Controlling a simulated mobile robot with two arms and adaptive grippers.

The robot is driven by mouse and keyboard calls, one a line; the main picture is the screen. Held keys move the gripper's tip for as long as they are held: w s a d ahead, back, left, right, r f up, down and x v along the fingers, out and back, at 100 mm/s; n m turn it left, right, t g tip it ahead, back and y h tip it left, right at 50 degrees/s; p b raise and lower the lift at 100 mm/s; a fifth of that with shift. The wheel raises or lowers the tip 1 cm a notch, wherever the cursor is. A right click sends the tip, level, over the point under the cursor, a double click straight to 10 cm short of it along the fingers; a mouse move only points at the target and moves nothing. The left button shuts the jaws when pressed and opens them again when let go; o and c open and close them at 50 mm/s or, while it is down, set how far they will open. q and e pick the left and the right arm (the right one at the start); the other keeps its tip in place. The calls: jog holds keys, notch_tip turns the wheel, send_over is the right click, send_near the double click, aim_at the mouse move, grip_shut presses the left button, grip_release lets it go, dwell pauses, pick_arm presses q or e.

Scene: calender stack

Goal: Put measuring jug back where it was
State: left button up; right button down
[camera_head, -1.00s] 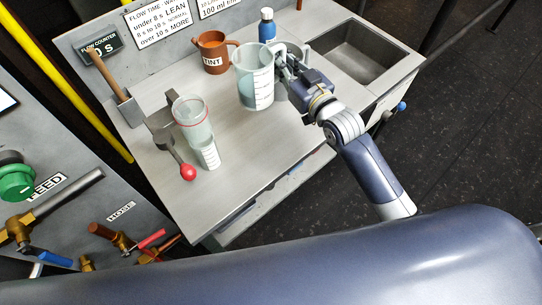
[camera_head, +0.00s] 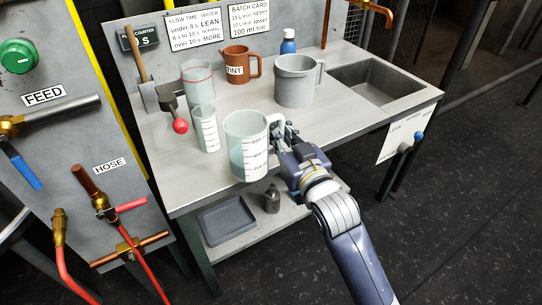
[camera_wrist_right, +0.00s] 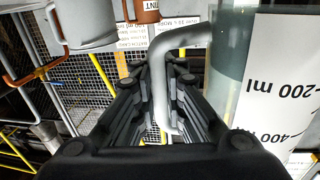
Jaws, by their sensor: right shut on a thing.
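The clear measuring jug (camera_head: 245,148) with a white scale label is at the bench's front edge in the head view. It looks upright, with a pale bluish tint low inside. I cannot tell whether its base touches the bench or is held just above it. My right gripper (camera_head: 281,138) is shut on its handle, on the jug's right side. In the right wrist view the handle (camera_wrist_right: 160,90) lies between the fingers, and the jug wall (camera_wrist_right: 275,95) shows upside-down "200 ml" and "400" marks. My left gripper is not in view.
A grey jug (camera_head: 294,84), orange TINT mug (camera_head: 238,66) and blue bottle (camera_head: 288,42) stand behind. A smaller measuring cylinder (camera_head: 205,128) and red-knobbed lever (camera_head: 180,126) are left of the jug. The sink (camera_head: 375,82) is right. Bench surface right of the jug is clear.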

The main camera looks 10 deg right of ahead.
pick_arm(q)
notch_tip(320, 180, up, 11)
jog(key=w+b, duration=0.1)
jog(key=b, duration=0.2)
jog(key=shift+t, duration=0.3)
pick_arm(e)
jog(key=shift+w+d+f, duration=0.85)
jog(key=shift+w+d, duration=0.45)
jog(key=shift+w, duration=1)
jog(key=shift+w+d+f, duration=0.8)
jog(key=shift+w+d, duration=0.45)
jog(key=shift+w, duration=1.1)
jog(key=shift+w+d+f, duration=0.85)
jog(key=shift+w+d, duration=0.45)
jog(key=shift+w, duration=1)
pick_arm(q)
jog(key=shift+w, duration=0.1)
pick_arm(e)
jog(key=shift+f, duration=0.1)
jog(key=c, duration=2.2)
grip_release()
jog(key=shift+f, duration=0.15)
jog(key=o, duration=0.5)
jog(key=shift+o, duration=0.2)
